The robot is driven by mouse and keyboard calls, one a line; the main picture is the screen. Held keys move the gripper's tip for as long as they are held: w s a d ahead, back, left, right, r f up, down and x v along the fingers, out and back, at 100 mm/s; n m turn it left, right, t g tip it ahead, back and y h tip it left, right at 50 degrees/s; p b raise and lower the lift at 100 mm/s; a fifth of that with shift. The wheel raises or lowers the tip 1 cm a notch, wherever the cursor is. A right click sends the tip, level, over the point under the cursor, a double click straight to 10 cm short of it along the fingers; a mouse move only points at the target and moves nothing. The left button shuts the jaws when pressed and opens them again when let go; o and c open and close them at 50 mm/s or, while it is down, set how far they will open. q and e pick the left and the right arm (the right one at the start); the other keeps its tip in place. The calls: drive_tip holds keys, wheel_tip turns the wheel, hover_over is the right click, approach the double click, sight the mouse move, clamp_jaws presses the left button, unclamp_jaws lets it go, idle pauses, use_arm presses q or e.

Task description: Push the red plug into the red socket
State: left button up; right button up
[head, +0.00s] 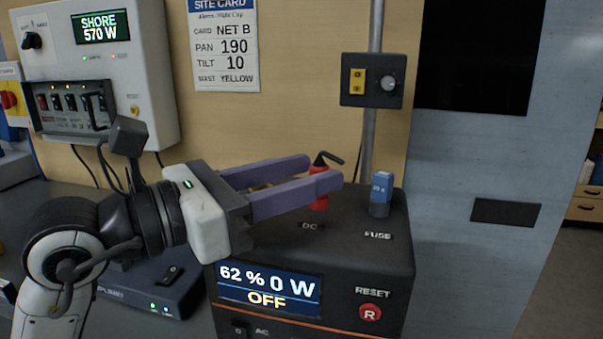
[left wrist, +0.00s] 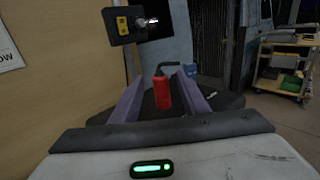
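The red plug (head: 319,203) stands roughly upright at the DC label on top of the black power unit (head: 350,240). A bent black cable end comes out of its top. My left gripper (head: 321,171) is open around the plug, with one purple finger on its near side and one on its far side. In the left wrist view the plug (left wrist: 162,94) is between the two fingers, with gaps beside it. The red socket is not distinguishable. I cannot tell how deep the plug sits. My right gripper is not in view.
A blue fuse (head: 381,190) stands on the unit just right of the plug. The unit's display (head: 268,290) reads 62 %, 0 W, OFF. A red reset button (head: 370,312) is on its front. A black switch box (head: 372,80) is on a pole behind.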

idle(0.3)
use_arm(q)
drive_tip(key=shift+s+a, duration=0.15)
drive_tip(key=shift+a, duration=0.15)
drive_tip(key=v, duration=0.9)
drive_tip(key=shift+f+b, duration=0.1)
drive_tip(key=shift+b, duration=0.25)
drive_tip(key=shift+s+a, duration=0.2)
drive_tip(key=shift+s, duration=0.1)
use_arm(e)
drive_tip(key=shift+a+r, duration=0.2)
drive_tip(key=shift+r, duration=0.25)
